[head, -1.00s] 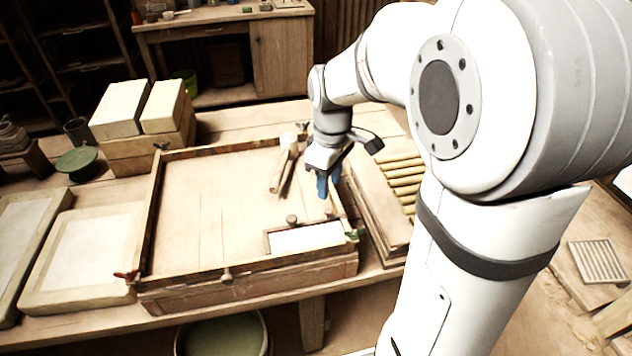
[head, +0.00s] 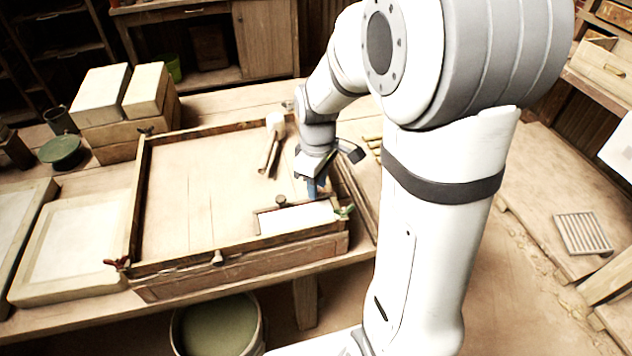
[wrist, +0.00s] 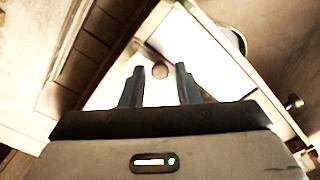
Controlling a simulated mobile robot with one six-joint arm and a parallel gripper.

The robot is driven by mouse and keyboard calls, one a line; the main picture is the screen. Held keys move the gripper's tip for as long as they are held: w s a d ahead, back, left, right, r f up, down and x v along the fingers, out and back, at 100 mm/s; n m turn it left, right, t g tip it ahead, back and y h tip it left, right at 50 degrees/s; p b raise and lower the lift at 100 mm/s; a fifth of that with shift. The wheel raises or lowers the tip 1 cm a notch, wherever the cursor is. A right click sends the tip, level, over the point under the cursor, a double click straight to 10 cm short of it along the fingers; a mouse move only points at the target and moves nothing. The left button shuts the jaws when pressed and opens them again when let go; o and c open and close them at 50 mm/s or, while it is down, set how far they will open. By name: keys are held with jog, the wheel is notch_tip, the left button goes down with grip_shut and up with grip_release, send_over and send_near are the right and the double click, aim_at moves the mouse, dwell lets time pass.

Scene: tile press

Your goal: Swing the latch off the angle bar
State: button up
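A pale insert with a brown angled edging (head: 262,222) sits in the front right corner of the wooden frame (head: 139,205). A round brown knob (head: 281,200) stands by its rear edge. A green winged piece (head: 344,211) is at the frame's front right corner; I cannot tell which fitting is the latch. My gripper (head: 315,188) points down at the insert's rear right and hides the second knob there. In the wrist view my gripper (wrist: 159,67) is open and empty, with a dark round knob (wrist: 160,71) showing between the fingertips; contact cannot be told.
A wooden mallet-like tool (head: 272,146) lies at the frame's back. A red winged piece (head: 117,264) is at the front left corner, and a knob (head: 216,258) is on the front rail. Stacked blocks (head: 124,100) stand behind left. The frame's middle is clear. A bucket (head: 220,325) stands below.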

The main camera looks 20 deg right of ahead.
aim_at(328, 183)
grip_shut()
jog(key=m, duration=0.2)
jog(key=w+m, duration=0.1)
jog(key=m, duration=0.1)
jog(key=shift+w+d, duration=0.1)
jog(key=shift+w, duration=0.05)
jog(key=m, duration=0.2)
jog(key=w+m, duration=0.1)
jog(key=m, duration=0.1)
jog(key=shift+d, duration=0.35)
jog(key=m, duration=0.3)
jog(key=w+d+m, duration=0.1)
jog(key=shift+m, duration=0.3)
jog(key=m, duration=0.1)
jog(key=d+m, duration=0.1)
jog(key=m, duration=0.3)
jog(key=shift+w+d, duration=0.15)
jog(key=shift+d, duration=0.15)
jog(key=shift+m, duration=0.3)
